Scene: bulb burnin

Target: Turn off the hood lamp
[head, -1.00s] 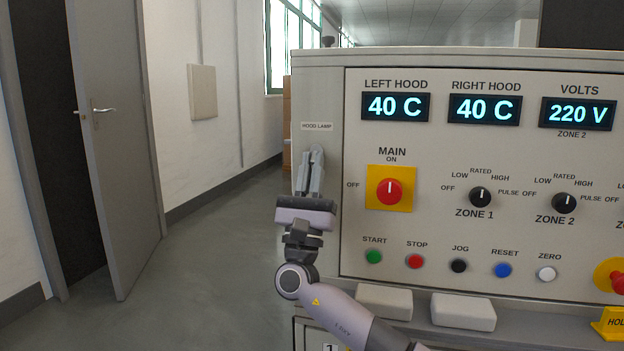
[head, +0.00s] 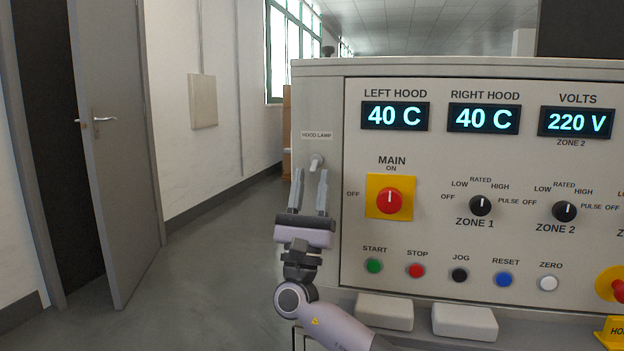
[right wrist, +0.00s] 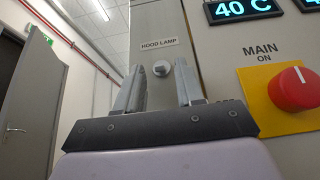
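The hood lamp switch (head: 316,162) is a small grey toggle on the left edge of the control panel, under the HOOD LAMP label (head: 317,135). In the right wrist view the switch (right wrist: 187,66) shows end-on as a round tip below its label (right wrist: 160,44). My right gripper (head: 310,178) is open and empty, its fingers pointing up just below the switch. In the right wrist view its fingertips (right wrist: 172,72) stand to either side of the switch in the picture, with no visible contact. My left gripper is not in view.
The red MAIN knob (head: 390,201) on its yellow plate is close to the right of my right gripper. Zone knobs (head: 480,205) and a row of push buttons (head: 459,275) lie farther right. Open floor (head: 210,270) and a grey door (head: 120,150) are to the left.

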